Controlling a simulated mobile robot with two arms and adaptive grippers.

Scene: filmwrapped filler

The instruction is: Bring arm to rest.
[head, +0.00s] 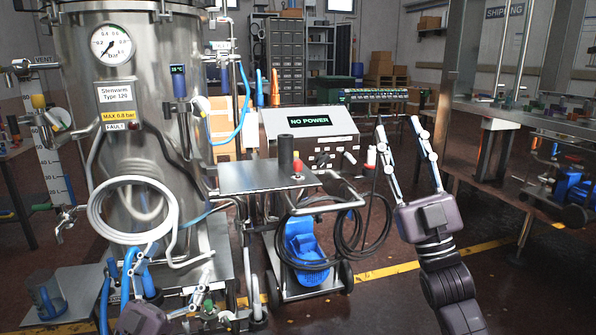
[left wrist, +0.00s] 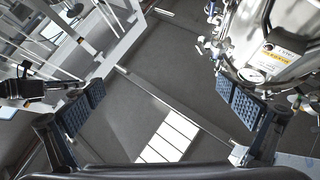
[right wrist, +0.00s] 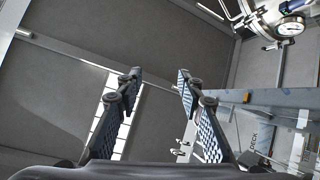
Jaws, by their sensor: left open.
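My right gripper (head: 400,128) is raised in the middle right of the head view. Its two fingers are spread and point up and away, with nothing between them. The right wrist view shows the same gripper (right wrist: 159,80) with a gap between its pads. My left gripper (head: 160,286) is low at the bottom left of the head view, in front of the steel tank, and partly cut off by the frame edge.
A steel tank (head: 150,85) with a gauge and coiled hose stands at left. A cart with a "NO POWER" panel (head: 309,121) and black cable stands in the middle. A steel workbench (head: 510,113) is at right. Open floor (head: 395,300) lies in front.

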